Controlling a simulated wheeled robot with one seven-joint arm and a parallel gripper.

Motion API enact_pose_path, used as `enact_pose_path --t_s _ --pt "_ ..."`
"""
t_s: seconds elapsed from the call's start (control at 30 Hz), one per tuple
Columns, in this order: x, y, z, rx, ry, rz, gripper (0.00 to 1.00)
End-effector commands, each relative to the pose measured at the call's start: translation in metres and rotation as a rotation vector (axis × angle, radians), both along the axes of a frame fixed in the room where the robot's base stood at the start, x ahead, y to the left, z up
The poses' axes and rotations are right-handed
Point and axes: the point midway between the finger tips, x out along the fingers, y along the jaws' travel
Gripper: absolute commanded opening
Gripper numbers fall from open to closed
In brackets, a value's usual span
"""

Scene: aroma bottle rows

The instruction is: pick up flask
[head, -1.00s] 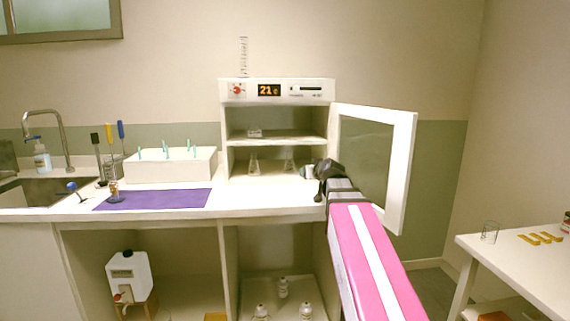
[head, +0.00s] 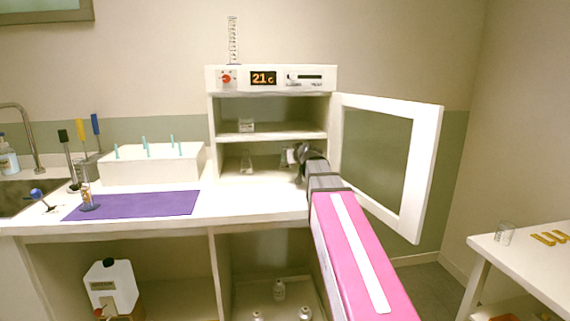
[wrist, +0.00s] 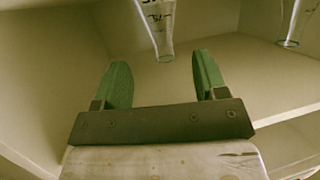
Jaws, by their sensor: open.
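A clear glass flask (wrist: 155,22) with dark markings shows at the top middle of the wrist view, upside down in the picture, its neck pointing down. My gripper (wrist: 160,60) is open and empty, with a green finger on each side of the flask's neck end in the picture. I cannot tell how deep the neck lies between them. A second flask (wrist: 291,22) is at the upper right. In the head view, a flask (head: 246,164) stands in the cabinet's lower compartment, left of my gripper (head: 294,155), which hides much of the right side there.
The white cabinet (head: 213,130) has its glass door (head: 425,165) swung open to the right, close beside my arm. A small glass item (head: 246,126) sits on the upper shelf. A purple mat (head: 150,204) and a white rack (head: 140,167) are on the counter to the left.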

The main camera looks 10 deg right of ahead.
Motion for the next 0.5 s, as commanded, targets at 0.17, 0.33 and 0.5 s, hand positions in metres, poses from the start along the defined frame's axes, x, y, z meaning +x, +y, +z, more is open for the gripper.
enact_pose_path --t_s 0.17,0.33,0.5 --pt "0.018 0.003 0.000 -0.001 -0.001 0.000 0.66" --pt "0.030 0.006 0.001 -0.001 -0.001 0.000 0.66" --pt "0.056 0.011 0.001 0.000 -0.001 0.001 0.66"
